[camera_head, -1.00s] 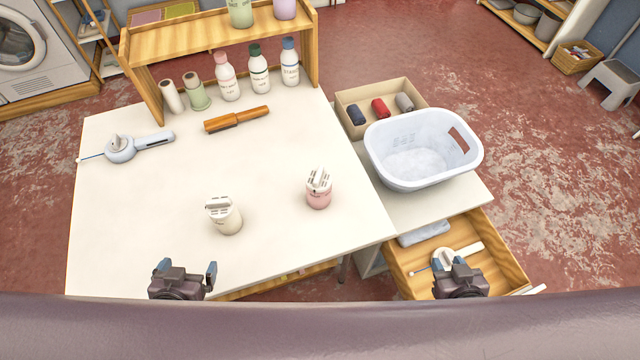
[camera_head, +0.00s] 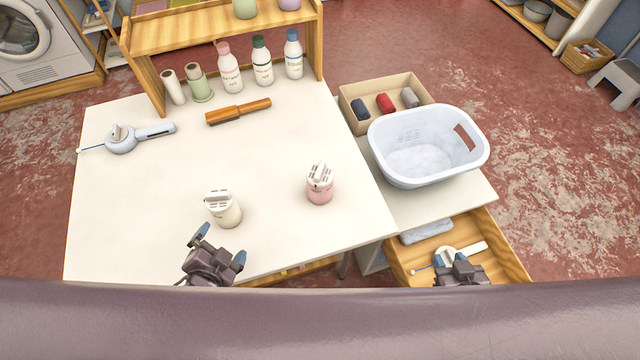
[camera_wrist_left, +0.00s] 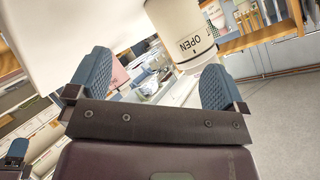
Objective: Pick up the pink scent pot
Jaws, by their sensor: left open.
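The pink scent pot (camera_head: 320,190) stands on the white table (camera_head: 130,230), right of its middle. It has a pink body and a white slotted top. A similar cream pot (camera_head: 223,208) stands to its left, nearer the front edge. My left gripper (camera_head: 221,246) is open and empty, just in front of the cream pot and left of the pink one. In the left wrist view, a pale pot marked "OPEN" (camera_wrist_left: 183,35) shows beyond the open fingers (camera_wrist_left: 153,85). My right gripper (camera_head: 458,262) is over the open drawer at the lower right; its fingers are too unclear to judge.
A white basin (camera_head: 425,145) stands on the side surface at right, beside a box of rolled cloths (camera_head: 385,102). The open wooden drawer (camera_head: 505,250) holds a folded cloth and a white tool. A brush (camera_head: 238,111), bottles (camera_head: 262,65) and a shelf (camera_head: 200,38) are at the back.

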